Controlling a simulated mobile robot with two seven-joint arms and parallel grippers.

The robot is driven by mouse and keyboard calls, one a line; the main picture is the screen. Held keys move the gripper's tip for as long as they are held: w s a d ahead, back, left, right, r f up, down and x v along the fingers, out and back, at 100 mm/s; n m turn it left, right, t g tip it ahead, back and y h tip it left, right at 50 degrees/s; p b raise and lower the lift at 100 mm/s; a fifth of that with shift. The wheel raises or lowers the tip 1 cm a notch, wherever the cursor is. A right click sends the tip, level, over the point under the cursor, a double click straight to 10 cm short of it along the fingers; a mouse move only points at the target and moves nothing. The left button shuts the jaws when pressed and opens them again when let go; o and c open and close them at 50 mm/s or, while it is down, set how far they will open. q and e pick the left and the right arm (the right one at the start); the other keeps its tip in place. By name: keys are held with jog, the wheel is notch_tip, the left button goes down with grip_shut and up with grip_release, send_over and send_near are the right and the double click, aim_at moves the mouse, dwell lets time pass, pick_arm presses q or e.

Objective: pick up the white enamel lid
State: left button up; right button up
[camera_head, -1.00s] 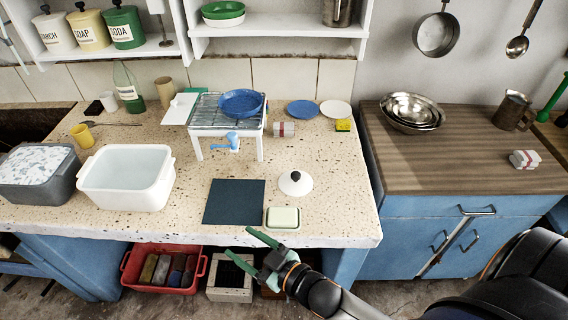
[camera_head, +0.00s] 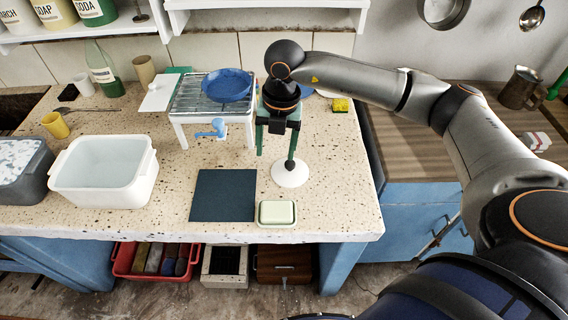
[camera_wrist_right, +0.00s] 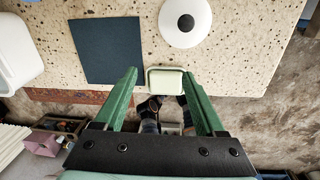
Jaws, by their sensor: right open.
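The white enamel lid (camera_head: 290,175) is a round white disc with a black knob, lying on the speckled stone counter. It also shows in the right wrist view (camera_wrist_right: 185,20), near the top. My right gripper (camera_head: 276,152) is open and empty, with green fingers pointing down. In the head view its fingers appear above and just behind the lid, and one fingertip area overlaps the knob in the picture. In the right wrist view the lid lies beyond the fingertips, apart from them. My left gripper is not in view.
A dark square mat (camera_head: 223,195) and a soap dish (camera_head: 277,213) lie close to the lid. A white basin (camera_head: 104,176) is further left. Counter right of the lid is clear.

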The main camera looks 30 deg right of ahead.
jog(key=m+h, duration=0.1)
jog(key=h, duration=0.1)
send_near(290, 163)
notch_tip(290, 163, down, 3)
jog(key=shift+d+r+p, duration=0.1)
jog(key=shift+d+p, duration=0.05)
jog(key=shift+p, duration=0.2)
jog(key=shift+w+d+f+p, duration=0.1)
jog(key=shift+d+f+p, duration=0.1)
jog(key=shift+f, duration=1.25)
jog(key=shift+w+d+f+p, duration=0.1)
jog(key=shift+f+p, duration=0.1)
jog(key=shift+f, duration=1.2)
grip_shut()
